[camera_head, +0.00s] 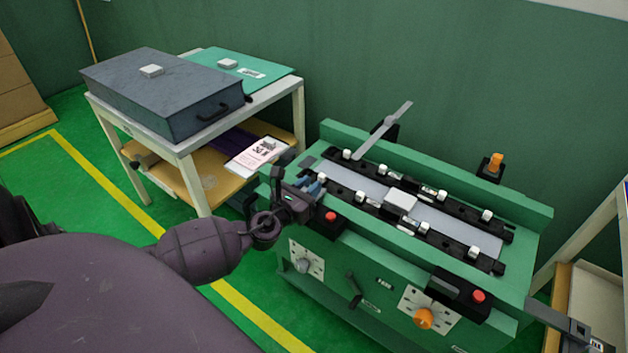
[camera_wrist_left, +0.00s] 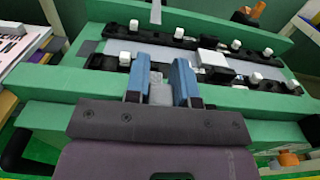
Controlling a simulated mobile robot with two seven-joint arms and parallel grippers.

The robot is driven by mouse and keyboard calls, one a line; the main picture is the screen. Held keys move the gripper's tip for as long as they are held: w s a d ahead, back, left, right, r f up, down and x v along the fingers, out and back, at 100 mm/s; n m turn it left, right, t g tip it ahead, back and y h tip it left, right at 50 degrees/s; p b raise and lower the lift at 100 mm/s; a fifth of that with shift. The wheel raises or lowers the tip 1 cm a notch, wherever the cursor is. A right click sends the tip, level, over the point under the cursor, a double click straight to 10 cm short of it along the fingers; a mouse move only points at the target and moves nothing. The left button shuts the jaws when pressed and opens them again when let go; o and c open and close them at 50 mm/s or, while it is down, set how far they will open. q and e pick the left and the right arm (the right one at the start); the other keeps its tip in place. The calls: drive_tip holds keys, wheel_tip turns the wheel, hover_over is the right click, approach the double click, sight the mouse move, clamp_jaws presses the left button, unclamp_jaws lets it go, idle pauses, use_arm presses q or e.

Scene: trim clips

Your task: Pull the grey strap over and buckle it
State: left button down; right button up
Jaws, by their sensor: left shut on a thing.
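A thin grey bar (camera_head: 384,131) stands tilted up from a black bracket at the back of the green bench (camera_head: 440,180); its lower end also shows in the left wrist view (camera_wrist_left: 155,12). A flat light-grey strip (camera_head: 455,219) lies between two black rails with white knobs. I cannot tell which of these is the strap, and no buckle is clear. My left gripper (camera_head: 318,186) is at the left front end of the near rail. In the left wrist view its blue fingers (camera_wrist_left: 160,88) are shut on a small pale piece (camera_wrist_left: 160,93).
A white block (camera_head: 401,201) sits on the middle of the strip. Red buttons (camera_head: 330,216) and an orange knob (camera_head: 423,318) are on the bench front. A white table (camera_head: 190,147) with a grey case (camera_head: 165,90) stands at the left. Green floor is open between.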

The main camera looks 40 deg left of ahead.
use_arm(q)
drive_tip(key=shift+s+f, duration=0.3)
use_arm(e)
drive_tip(key=shift+s, duration=0.15)
use_arm(q)
drive_tip(key=c, duration=1.2)
unclamp_jaws()
drive_tip(key=shift+s, duration=0.1)
drive_tip(key=shift+c, duration=0.2)
drive_tip(key=shift+o, duration=1.3)
drive_tip(key=shift+s+r, duration=0.1)
drive_tip(key=shift+r, duration=0.15)
drive_tip(key=s, duration=1)
drive_tip(key=shift+s+d, duration=0.3)
use_arm(e)
drive_tip(key=shift+s, duration=0.1)
drive_tip(key=shift+w+r, duration=0.3)
drive_tip(key=shift+w, duration=0.2)
